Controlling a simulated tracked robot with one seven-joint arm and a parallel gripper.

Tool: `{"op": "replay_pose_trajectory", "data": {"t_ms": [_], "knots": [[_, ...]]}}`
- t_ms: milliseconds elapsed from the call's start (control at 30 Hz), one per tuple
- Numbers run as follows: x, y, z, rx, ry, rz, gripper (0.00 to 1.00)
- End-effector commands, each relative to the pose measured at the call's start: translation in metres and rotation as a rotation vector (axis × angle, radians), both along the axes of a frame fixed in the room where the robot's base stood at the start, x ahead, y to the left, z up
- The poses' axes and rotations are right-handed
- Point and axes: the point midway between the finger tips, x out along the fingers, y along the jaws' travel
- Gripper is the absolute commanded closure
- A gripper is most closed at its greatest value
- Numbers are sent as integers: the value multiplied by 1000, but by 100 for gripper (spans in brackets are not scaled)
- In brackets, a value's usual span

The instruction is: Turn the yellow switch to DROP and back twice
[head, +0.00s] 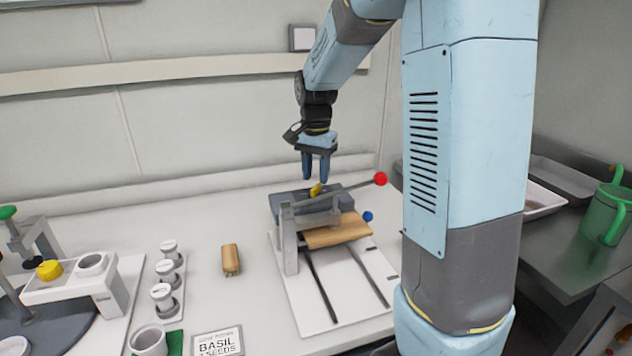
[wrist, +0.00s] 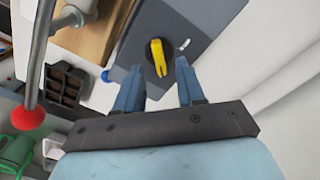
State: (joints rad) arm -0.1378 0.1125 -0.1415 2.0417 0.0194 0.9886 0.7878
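The yellow switch (wrist: 158,58) is a knob on a dark round base on top of a grey box (wrist: 190,18). It also shows in the head view (head: 316,189), small, on the grey box at the back of a white-based device. A small white mark lies beside the knob in the wrist view; its lettering is too small to read. My gripper (head: 316,178) points down just above the switch. In the wrist view its two blue fingers (wrist: 158,80) are apart, one on each side of the knob's near end. I cannot tell whether they touch it.
A lever with a red ball (head: 380,179) reaches out beside the box. A wooden block (head: 336,232) and a blue knob (head: 367,217) are on the device (head: 290,250). Another wooden block (head: 231,259), several white cups and a basil seeds sign (head: 217,343) stand to the left.

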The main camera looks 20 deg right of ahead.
Motion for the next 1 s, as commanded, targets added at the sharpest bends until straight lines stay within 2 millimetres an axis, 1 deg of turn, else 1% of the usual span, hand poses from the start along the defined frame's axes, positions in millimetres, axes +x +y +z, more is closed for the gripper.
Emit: {"op": "replay_pose_trajectory", "data": {"t_ms": [33,200,400,500,600,700,1000], "knots": [[1,0,11,1,-5,0,61],[1,0,46,1,-5,1,61],[1,0,80,0,-4,1,61],[1,0,92,0,-3,1,61],[1,0,100,-1,-2,0,61],[1,0,104,-1,-1,0,61],[1,0,105,-1,-1,0,61]]}}
